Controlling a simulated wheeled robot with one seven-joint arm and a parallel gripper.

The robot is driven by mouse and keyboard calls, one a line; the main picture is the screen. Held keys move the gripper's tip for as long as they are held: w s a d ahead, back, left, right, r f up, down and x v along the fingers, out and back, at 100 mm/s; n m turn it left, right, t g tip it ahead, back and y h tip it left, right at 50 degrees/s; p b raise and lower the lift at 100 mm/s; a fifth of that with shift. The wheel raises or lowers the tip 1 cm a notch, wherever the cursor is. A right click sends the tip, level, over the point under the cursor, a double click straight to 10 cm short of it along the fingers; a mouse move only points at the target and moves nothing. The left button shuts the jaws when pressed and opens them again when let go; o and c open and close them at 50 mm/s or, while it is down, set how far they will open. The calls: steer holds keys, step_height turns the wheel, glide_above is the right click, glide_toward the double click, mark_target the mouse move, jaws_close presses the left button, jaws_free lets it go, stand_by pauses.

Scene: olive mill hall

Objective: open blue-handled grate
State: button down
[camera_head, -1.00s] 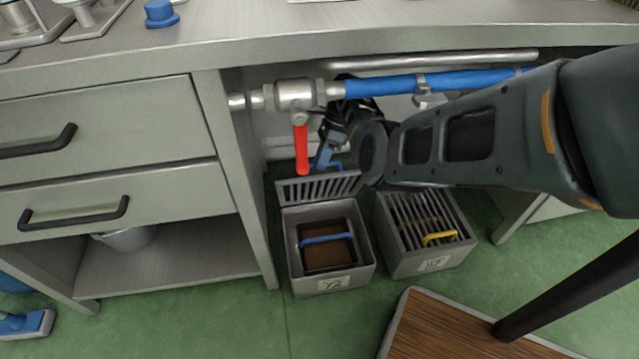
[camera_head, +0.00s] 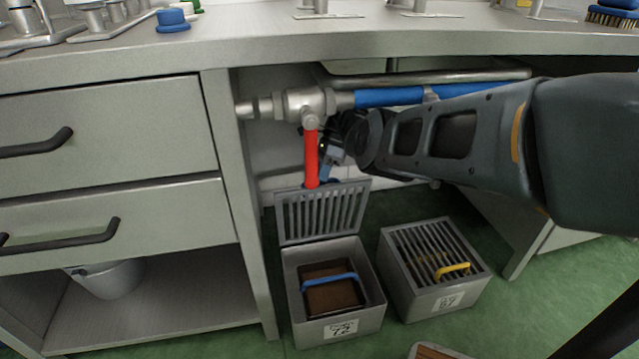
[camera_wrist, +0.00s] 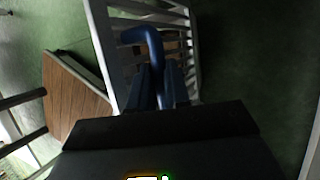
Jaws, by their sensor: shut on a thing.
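The blue-handled grate (camera_head: 322,212) stands raised at the back edge of the left grey box (camera_head: 361,324), nearly upright, with its bars facing me. The box is open at the top; inside it sits a brown-filled basket (camera_head: 331,297) with a blue bail handle (camera_head: 328,280). My gripper (camera_head: 327,165) is behind the red lever, partly hidden by it and by my arm. In the wrist view my gripper (camera_wrist: 162,95) is shut on the grate's blue handle (camera_wrist: 145,38), with the grate's pale bars (camera_wrist: 190,50) beyond it.
A second grey box (camera_head: 425,305) with a shut grate and yellow handle (camera_head: 453,268) stands to the right. A red lever (camera_head: 311,158) hangs from the pipe valve just before my gripper. The blue pipe (camera_head: 390,96) and counter (camera_head: 330,45) are above. Drawers (camera_head: 105,128) stand left.

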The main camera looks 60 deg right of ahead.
steer(key=shift+s+a+f, duration=0.1)
steer(key=shift+s+f, duration=0.1)
steer(key=shift+f, duration=0.2)
steer(key=c, duration=1.3)
jaws_free()
steer(key=shift+o, duration=1)
steer(key=shift+w+r, duration=0.1)
steer(key=shift+r, duration=0.1)
steer(key=shift+r+p, duration=0.2)
steer(key=shift+p, duration=0.1)
